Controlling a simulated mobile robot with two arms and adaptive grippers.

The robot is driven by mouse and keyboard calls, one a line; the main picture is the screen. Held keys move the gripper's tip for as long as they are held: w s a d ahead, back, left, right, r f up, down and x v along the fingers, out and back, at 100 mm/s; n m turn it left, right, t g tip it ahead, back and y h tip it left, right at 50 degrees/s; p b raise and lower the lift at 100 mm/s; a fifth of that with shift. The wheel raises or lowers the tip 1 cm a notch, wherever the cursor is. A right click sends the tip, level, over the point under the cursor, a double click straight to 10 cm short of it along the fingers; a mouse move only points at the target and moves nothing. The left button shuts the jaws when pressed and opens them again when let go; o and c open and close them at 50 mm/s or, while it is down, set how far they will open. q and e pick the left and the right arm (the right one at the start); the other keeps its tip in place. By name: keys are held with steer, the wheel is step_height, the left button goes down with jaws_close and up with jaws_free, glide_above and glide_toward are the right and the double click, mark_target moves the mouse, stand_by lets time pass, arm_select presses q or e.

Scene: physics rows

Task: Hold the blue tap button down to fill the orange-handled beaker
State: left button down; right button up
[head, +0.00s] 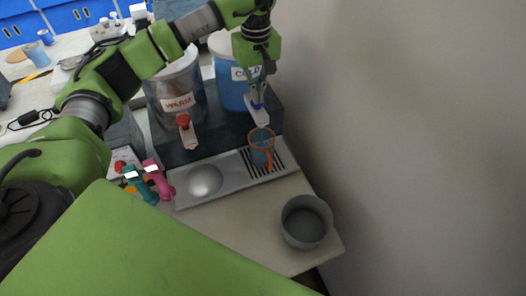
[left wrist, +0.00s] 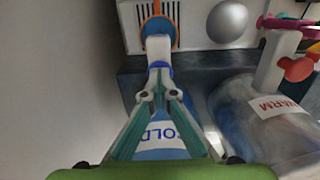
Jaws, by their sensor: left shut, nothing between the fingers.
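The orange-handled beaker (head: 262,156) stands on the slotted drip grate under the cold tap. Its orange rim and blue inside show at the top of the left wrist view (left wrist: 158,28). The cold tank (head: 229,90) is blue with a "COLD" label. Its pale tap spout (head: 260,117) points out over the beaker. The blue tap button (left wrist: 159,65) sits at the base of the spout. My left gripper (left wrist: 160,92) is shut and empty, its fingertips at the button; exact contact or pressing is hard to tell. My right gripper is not in view.
The warm tank (head: 172,88) with a red-button tap (head: 183,123) stands to the left. The metal drip tray (head: 218,178) has a dome. Pink (head: 158,180) and teal (head: 140,187) handled items lie left of it. A grey bowl (head: 305,224) stands near the counter edge; a wall rises right.

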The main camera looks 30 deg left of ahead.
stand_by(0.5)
arm_select(q)
steer(key=shift+r+p, duration=1.5)
steer(key=shift+r, duration=1.05)
steer(key=shift+f, duration=0.1)
